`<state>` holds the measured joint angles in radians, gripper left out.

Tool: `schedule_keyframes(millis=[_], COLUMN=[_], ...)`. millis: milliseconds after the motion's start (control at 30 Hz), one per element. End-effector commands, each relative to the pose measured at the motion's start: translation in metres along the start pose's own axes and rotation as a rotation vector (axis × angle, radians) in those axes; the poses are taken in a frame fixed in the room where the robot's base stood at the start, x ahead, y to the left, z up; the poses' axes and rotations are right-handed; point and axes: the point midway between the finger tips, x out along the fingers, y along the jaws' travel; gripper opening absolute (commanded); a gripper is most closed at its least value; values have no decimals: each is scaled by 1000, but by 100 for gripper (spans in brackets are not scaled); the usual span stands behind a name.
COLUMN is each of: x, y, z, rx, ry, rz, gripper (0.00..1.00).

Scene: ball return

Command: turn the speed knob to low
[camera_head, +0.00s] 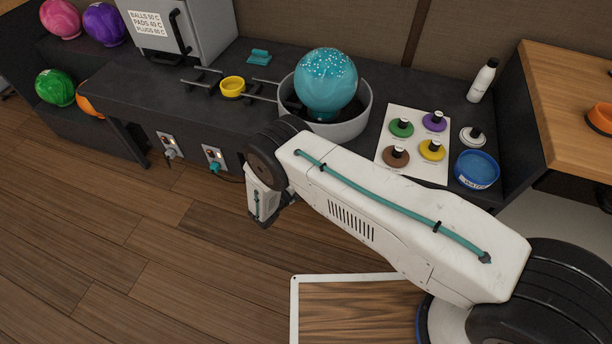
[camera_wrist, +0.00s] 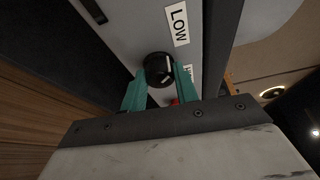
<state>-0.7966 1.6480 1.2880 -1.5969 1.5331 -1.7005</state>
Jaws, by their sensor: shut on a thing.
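The speed knob (camera_wrist: 157,70) is a round black dial with a white mark, on a pale grey panel (camera_wrist: 140,30) in the wrist view. A white label reading LOW (camera_wrist: 179,23) is above and right of it. A second label (camera_wrist: 188,72), mostly hidden, sits to its right by the finger. The mark appears to be on the knob's right side, toward that second label. My gripper (camera_wrist: 158,73) has its teal fingers on both sides of the knob and is shut on it. In the head view my arm hides the knob and the fingers.
A speckled teal ball (camera_head: 326,80) sits in a grey bowl (camera_head: 361,115) on the dark bench (camera_head: 150,95). A white board (camera_head: 384,150) with several coloured pads, a blue tub (camera_head: 477,169) and a white bottle (camera_head: 482,80) are to the right. Open wood floor lies in front.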

Motion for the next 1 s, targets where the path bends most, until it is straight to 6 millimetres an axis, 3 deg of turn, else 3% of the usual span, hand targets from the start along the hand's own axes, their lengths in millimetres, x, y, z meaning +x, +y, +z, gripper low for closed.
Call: schedule_keyframes(millis=[433,467,533,833,1000], x=[-1,-1,-1,-1,-21], y=[0,0,0,0,0], z=[2,2,2,0,2], rx=[-9,-9,-9,-9,-9], ry=[-5,-5,-5,-2,-6], rz=[-3,-3,-3,-4,-4], gripper=[7,33,52,52,52])
